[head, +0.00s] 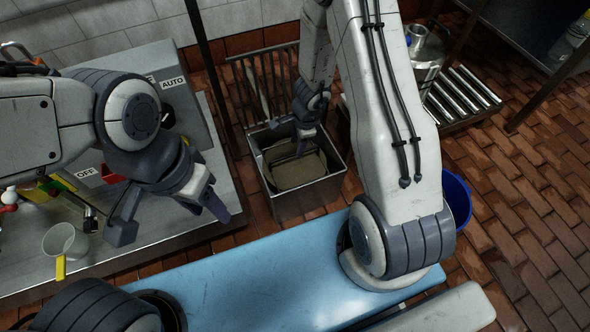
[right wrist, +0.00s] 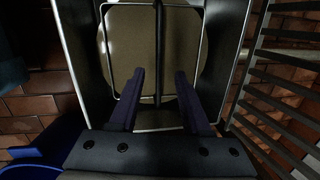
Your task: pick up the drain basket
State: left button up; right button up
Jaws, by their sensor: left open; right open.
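The drain basket (right wrist: 158,45) shows in the right wrist view as a thin rectangular metal frame with a dark bar across its middle. It sits inside an open metal drain box (head: 310,198) on the floor, over a tan, murky surface. My right gripper (head: 304,148) reaches down into the box mouth in the head view. In the right wrist view its two fingers (right wrist: 159,78) are apart, one on each side of the dark bar; contact cannot be told. My left gripper (head: 170,218) is open and empty above the metal bench at the left.
A metal bench (head: 150,245) at the left carries a beaker (head: 65,243) and a control box (head: 150,85). A slatted grate (head: 265,85) stands behind the drain box. A blue bucket (head: 457,198) stands to its right. Brick floor is clear at far right.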

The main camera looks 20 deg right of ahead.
aim_at(294, 155)
jog(key=f+b, duration=0.2)
jog(key=f, duration=0.1)
jog(key=f+b, duration=0.2)
jog(key=f, duration=0.1)
jog(key=w+a+f+b, duration=0.1)
jog(key=f+b, duration=0.1)
jog(key=f, duration=0.1)
jog(key=shift+r, duration=0.1)
jog(key=shift+c, duration=0.3)
grip_shut()
dwell(1.0)
